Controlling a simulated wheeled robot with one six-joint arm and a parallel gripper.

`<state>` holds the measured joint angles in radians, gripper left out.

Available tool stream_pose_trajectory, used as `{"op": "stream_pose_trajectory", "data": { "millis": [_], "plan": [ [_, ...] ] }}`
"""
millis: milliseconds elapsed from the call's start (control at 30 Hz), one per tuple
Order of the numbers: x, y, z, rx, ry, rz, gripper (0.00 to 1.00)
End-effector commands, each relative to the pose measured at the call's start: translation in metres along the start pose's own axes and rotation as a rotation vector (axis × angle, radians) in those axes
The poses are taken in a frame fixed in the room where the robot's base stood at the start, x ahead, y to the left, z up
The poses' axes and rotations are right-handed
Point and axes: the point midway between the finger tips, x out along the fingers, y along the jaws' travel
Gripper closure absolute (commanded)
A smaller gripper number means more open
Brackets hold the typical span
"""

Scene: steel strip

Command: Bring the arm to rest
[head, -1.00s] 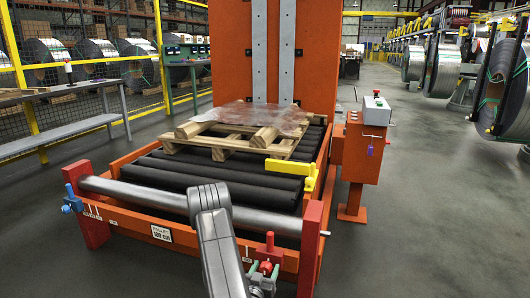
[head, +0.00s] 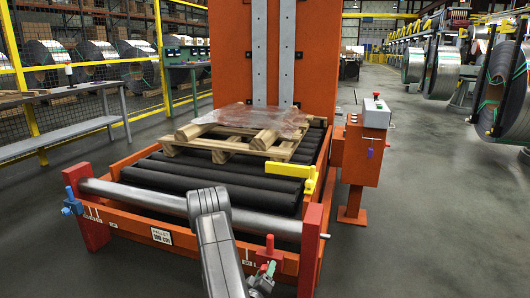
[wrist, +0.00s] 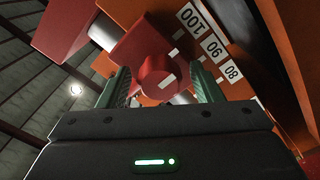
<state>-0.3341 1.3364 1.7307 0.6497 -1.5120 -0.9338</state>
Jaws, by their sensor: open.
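My gripper (head: 267,270) is low at the front right corner of the orange roller stand, partly hidden behind my grey arm in the head view. In the wrist view its two green fingers (wrist: 162,88) are apart, with a round red knob (wrist: 156,75) showing between them. Gaps show on both sides of the knob; I cannot tell how far ahead of the fingertips it is. A red clamp part (head: 270,245) stands on the front rail close to the gripper in the head view.
The orange stand (head: 130,222) has black rollers bearing a wooden pallet (head: 222,148) with clear film. A yellow stop (head: 291,169) and steel bar (head: 135,193) are near my arm. An orange control post (head: 363,155) stands right. A scale plate (wrist: 213,46) lies beside the knob. Floor is clear at right.

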Motion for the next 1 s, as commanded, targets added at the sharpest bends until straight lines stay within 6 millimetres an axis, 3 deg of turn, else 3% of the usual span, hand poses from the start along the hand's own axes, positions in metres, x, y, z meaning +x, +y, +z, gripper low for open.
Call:
{"op": "stream_pose_trajectory", "data": {
  "millis": [533,1000],
  "plan": [
    [-0.0003,0.0011,-0.0010,-0.426,-0.001,-0.002,0.41],
    [-0.0001,-0.0007,0.0002,-0.514,0.000,0.000,0.41]
  ]
}}
